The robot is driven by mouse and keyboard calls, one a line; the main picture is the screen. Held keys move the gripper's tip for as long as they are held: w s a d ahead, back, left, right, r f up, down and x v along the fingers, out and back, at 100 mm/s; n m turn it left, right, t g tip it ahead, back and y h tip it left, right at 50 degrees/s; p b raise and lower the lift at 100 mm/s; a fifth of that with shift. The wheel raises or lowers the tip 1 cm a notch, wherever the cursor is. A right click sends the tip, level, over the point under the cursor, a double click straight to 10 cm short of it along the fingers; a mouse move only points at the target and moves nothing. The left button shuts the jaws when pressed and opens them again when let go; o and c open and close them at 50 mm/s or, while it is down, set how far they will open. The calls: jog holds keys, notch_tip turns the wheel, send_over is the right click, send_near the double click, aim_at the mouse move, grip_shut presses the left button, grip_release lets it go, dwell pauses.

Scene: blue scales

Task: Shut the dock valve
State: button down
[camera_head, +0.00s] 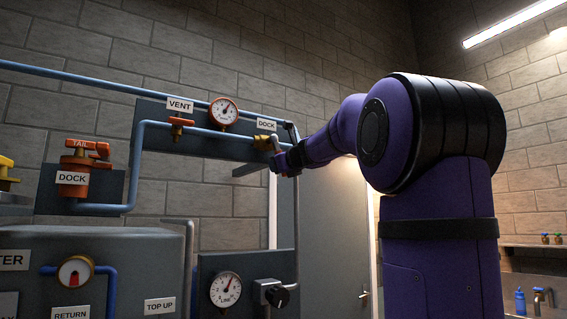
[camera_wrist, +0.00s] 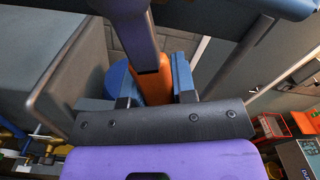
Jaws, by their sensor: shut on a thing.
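The dock valve (camera_head: 263,143) has a yellow body on the blue pipe, just below a white DOCK label (camera_head: 266,124). My gripper (camera_head: 279,160) is at its right side, at the end of my purple arm. In the wrist view, an orange handle (camera_wrist: 153,87) stands between the two blue-padded fingers of my gripper (camera_wrist: 152,78), which are shut on it. A purple-grey bar crosses in front of the handle's upper part there. In the head view my gripper hides most of the handle, so I cannot tell its angle.
An orange-handled vent valve (camera_head: 179,123) and a round gauge (camera_head: 223,111) sit left on the same panel. A lower gauge (camera_head: 225,290) and black knob (camera_head: 276,296) are below. A grey door (camera_head: 335,235) stands behind.

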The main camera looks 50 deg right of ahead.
jog(key=shift+w+a+f+m, duration=0.2)
jog(key=shift+a+m, duration=0.5)
jog(key=shift+m, duration=0.35)
jog(key=shift+w+a+f+m, duration=0.15)
jog(key=shift+a+m, duration=0.5)
jog(key=shift+m, duration=0.4)
jog(key=shift+a, duration=0.1)
jog(key=c, duration=0.9)
grip_release()
jog(key=shift+r, duration=0.1)
jog(key=v, duration=1)
jog(key=shift+s+a, duration=0.2)
jog(key=shift+s, duration=0.15)
